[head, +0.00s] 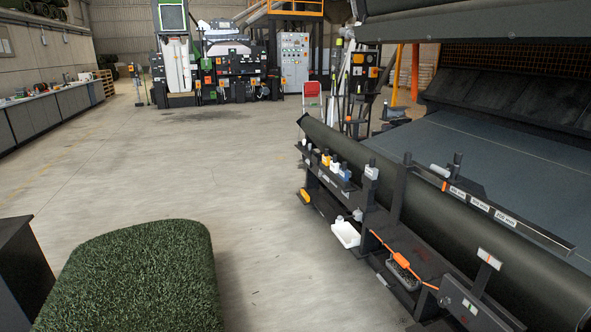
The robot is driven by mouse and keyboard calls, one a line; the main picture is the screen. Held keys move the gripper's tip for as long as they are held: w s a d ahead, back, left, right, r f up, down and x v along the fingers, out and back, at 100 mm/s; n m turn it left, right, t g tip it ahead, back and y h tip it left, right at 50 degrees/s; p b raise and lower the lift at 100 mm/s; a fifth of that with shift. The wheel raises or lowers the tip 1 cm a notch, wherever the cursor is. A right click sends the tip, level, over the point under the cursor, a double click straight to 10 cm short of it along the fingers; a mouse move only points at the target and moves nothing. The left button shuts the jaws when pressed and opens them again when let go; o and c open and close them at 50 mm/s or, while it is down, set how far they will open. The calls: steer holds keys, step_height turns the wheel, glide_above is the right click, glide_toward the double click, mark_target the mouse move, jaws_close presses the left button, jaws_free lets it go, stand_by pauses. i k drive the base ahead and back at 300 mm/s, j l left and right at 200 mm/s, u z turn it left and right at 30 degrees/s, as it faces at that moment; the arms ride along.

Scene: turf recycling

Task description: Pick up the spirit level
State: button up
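I cannot make out a spirit level for certain. An orange object (400,260) with an orange cord lies on the machine's lower shelf. Small items (20,93) lie on the workbench at the far left, too small to tell apart. My gripper is not in view.
A turf roll (140,275) stands at near left. The concrete floor (200,170) between is clear.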

mark_target(305, 195)
steer(key=i, duration=2.45)
steer(key=i+l+u, duration=0.1)
steer(key=i, duration=1.15)
steer(key=i+l, duration=0.1)
steer(key=i, duration=1.1)
steer(key=i+j+z, duration=0.1)
steer(key=i+j, duration=0.15)
steer(key=i+j+z, duration=0.1)
steer(key=i+j, duration=0.15)
steer(key=i+j+z, duration=0.15)
steer(key=j, duration=0.3)
steer(key=i+j+z, duration=0.1)
steer(key=i+j, duration=0.25)
steer(key=i+j+z, duration=0.1)
steer(key=j, duration=0.25)
steer(key=i+j+z, duration=0.1)
steer(key=i+j, duration=0.2)
steer(key=i+j+z, duration=0.15)
steer(key=j, duration=0.4)
